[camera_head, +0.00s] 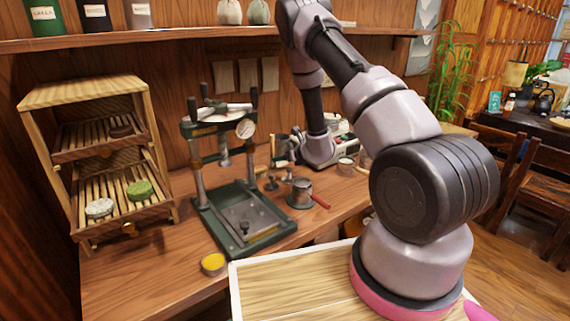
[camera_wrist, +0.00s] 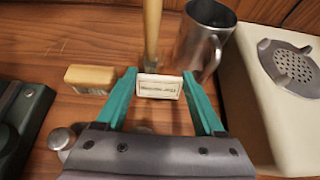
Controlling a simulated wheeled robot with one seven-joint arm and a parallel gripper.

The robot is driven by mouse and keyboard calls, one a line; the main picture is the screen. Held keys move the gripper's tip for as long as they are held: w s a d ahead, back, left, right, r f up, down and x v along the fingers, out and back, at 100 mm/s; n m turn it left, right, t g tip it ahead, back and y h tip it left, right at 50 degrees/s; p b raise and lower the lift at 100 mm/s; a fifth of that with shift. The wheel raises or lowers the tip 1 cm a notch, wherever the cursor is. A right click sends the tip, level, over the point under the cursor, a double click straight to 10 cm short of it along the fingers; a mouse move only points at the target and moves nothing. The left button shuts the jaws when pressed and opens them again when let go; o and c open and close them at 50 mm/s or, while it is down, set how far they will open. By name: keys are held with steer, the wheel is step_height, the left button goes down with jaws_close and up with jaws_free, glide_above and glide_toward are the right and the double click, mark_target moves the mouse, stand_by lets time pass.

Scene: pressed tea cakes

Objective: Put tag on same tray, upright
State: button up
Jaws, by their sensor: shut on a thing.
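My gripper (camera_wrist: 159,82) has teal fingers in the wrist view, closed on a small white tag (camera_wrist: 158,87) with dark lettering. The tag's printed face is towards the wrist camera; whether it touches the counter I cannot tell. In the head view my arm reaches down at the back of the counter, and I cannot make out the gripper or the tag. A wooden rack at the left has two slatted trays. The lower tray (camera_head: 95,232) carries a pale cake (camera_head: 99,208) and a green cake (camera_head: 140,189).
The press (camera_head: 236,222) stands between rack and arm. A metal mug (camera_wrist: 203,42), wooden handle (camera_wrist: 152,30), tan block (camera_wrist: 90,78) and cream box (camera_wrist: 288,105) surround my gripper. A yellow-filled cup (camera_head: 213,263) sits near the front edge. A shelf (camera_head: 180,37) runs above.

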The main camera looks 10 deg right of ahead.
mark_target(283, 163)
steer(key=shift+f, duration=1.35)
steer(key=shift+f, duration=0.15)
